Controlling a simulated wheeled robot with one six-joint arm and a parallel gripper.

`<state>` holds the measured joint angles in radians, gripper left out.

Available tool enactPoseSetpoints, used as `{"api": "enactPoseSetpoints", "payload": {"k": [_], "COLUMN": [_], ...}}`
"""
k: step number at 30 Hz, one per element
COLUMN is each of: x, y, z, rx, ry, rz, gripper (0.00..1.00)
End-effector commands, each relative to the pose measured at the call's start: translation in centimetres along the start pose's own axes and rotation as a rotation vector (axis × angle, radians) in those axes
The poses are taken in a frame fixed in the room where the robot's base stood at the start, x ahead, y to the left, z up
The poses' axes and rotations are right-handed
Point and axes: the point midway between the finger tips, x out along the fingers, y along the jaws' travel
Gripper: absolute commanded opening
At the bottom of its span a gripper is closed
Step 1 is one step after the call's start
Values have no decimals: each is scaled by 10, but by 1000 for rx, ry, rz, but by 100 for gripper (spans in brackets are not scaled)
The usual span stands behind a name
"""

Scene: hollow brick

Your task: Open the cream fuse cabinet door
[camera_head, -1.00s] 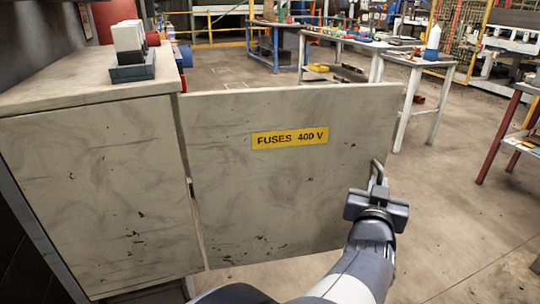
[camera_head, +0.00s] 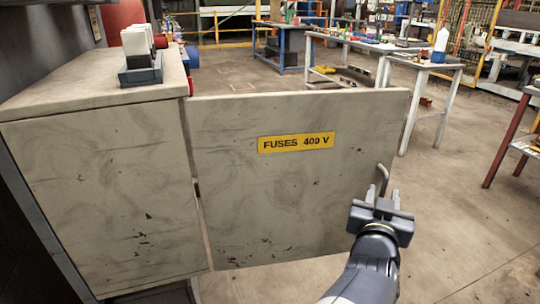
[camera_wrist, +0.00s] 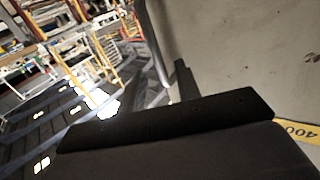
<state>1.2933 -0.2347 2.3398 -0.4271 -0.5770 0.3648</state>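The cream fuse cabinet (camera_head: 95,190) stands at the left of the head view. Its cream door (camera_head: 270,205), with a yellow "FUSES 400 V" label (camera_head: 296,142), stands swung out to the right of the body, with floor showing behind it. A bent grey bar handle (camera_head: 384,180) is near the door's right edge. My gripper (camera_head: 381,201) is right at the handle's lower end. Whether its jaws grip the handle is unclear. In the wrist view the door (camera_wrist: 240,50) fills the upper right, a dark bar, probably the handle, shows in the middle, and dark gripper parts hide the bottom.
A grey holder with white pieces (camera_head: 141,70) stands on the cabinet top. White tables (camera_head: 440,68) and a blue-legged bench (camera_head: 285,45) stand behind. A red-legged table (camera_head: 510,135) is at the right. The floor right of the door is clear.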

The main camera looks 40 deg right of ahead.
Motion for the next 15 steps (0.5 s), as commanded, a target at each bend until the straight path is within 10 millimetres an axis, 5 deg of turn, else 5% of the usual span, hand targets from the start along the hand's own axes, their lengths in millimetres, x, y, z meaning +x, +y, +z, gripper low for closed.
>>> {"api": "enactPoseSetpoints", "payload": {"k": [7, 15], "x": [-36, -52], "y": [1, 0], "z": [-4, -1], "rx": [-1, 0], "ry": [2, 1], "rz": [4, 0], "gripper": [32, 32]}}
